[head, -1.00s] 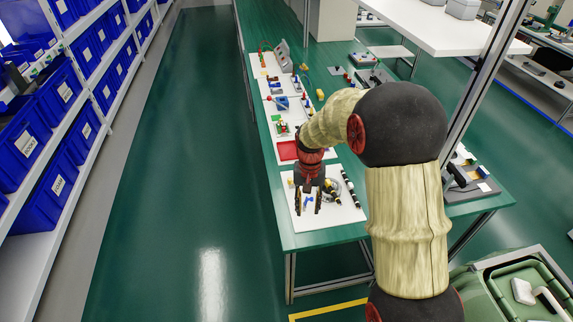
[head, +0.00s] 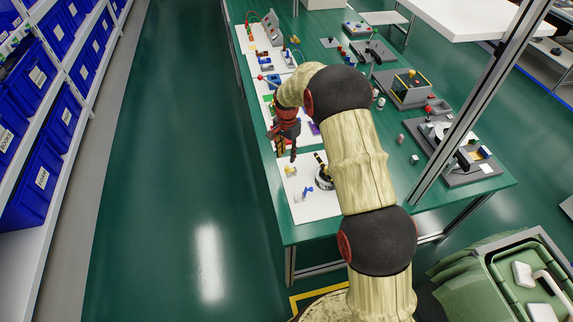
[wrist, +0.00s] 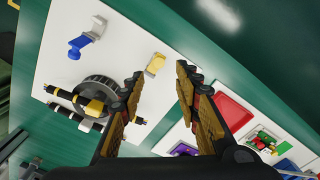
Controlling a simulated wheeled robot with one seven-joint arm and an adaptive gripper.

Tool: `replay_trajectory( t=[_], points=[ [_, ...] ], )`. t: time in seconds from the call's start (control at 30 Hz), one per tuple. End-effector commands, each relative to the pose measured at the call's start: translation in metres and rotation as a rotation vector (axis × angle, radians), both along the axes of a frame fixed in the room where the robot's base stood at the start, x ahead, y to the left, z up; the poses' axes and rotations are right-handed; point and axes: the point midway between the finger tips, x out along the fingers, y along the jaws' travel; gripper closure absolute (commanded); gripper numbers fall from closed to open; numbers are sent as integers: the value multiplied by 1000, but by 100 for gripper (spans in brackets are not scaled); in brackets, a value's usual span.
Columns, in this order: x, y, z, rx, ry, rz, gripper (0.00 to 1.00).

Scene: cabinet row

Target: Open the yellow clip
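A small yellow clip (wrist: 155,64) stands on a white board (wrist: 60,25) in the wrist view, just beyond my left fingertip and in the gap between the fingers. Its exact pose is too small to tell. My gripper (wrist: 161,78) is open with nothing between its fingers.
A blue and white clip (wrist: 80,45) and a round black part with yellow-banded rods (wrist: 97,92) share the board. A red tray (wrist: 234,110) and green block parts (wrist: 264,141) lie on the neighbouring board. The floor aisle left of the green table is clear.

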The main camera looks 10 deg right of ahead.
Motion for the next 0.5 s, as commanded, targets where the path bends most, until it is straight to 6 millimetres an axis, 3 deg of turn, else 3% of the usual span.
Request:
replay_trajectory(
  t=[0.5],
  points=[
    [-1,0,-69,0,1,3,67]
  ],
)
